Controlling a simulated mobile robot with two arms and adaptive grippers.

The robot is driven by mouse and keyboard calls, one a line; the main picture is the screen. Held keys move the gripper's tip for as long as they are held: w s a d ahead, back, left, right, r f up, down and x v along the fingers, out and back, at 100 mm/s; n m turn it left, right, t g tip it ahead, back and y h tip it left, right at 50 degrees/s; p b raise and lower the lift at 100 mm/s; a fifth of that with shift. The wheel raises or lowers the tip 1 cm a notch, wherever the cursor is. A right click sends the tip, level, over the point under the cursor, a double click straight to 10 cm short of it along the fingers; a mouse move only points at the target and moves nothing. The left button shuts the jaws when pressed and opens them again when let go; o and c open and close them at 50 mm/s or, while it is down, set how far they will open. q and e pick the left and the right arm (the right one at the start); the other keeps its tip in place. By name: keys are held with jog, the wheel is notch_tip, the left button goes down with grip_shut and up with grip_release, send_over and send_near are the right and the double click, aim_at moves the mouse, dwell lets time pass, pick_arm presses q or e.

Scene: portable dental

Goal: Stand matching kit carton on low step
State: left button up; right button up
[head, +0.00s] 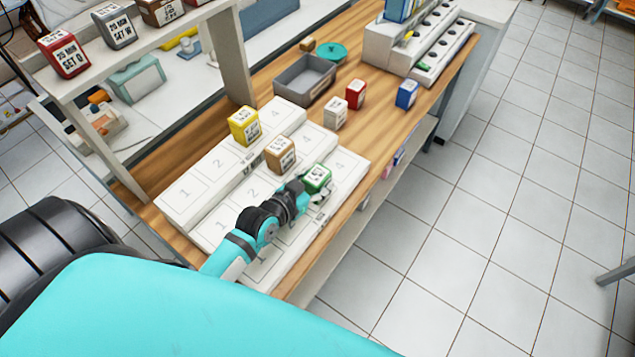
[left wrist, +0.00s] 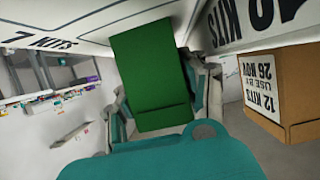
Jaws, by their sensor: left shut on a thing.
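A green carton (head: 317,178) with a white label is held in my left gripper (head: 304,192), over the front, low step of a white stepped stand (head: 270,262). In the left wrist view the green carton (left wrist: 150,75) fills the space between the teal-and-grey fingers. I cannot tell whether its underside touches the step. A brown carton (head: 280,154) stands on the middle step, just behind and left of it; it also shows in the left wrist view (left wrist: 262,100). A yellow carton (head: 244,125) stands on the back step. My right gripper is not in view.
On the wooden table (head: 375,122) stand a white carton (head: 335,112), a red carton (head: 356,94), a blue carton (head: 407,94) and a grey bin (head: 303,80). A raised shelf (head: 100,78) with several cartons runs along the left. A white rack (head: 395,48) stands at the far end.

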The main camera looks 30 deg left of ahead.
pick_arm(q)
jog(key=shift+s+a, duration=0.1)
jog(key=shift+s, duration=0.1)
jog(key=o, duration=0.8)
jog(key=shift+o, duration=0.5)
jog(key=shift+f, duration=0.1)
jog(key=shift+s+r, duration=0.2)
jog(key=shift+r, duration=0.05)
jog(key=b+v, duration=0.1)
jog(key=v, duration=0.9)
jog(key=shift+s, duration=0.35)
jog(key=shift+s+a+r, duration=0.1)
jog(key=shift+s+r, duration=0.15)
jog(key=shift+s, duration=0.1)
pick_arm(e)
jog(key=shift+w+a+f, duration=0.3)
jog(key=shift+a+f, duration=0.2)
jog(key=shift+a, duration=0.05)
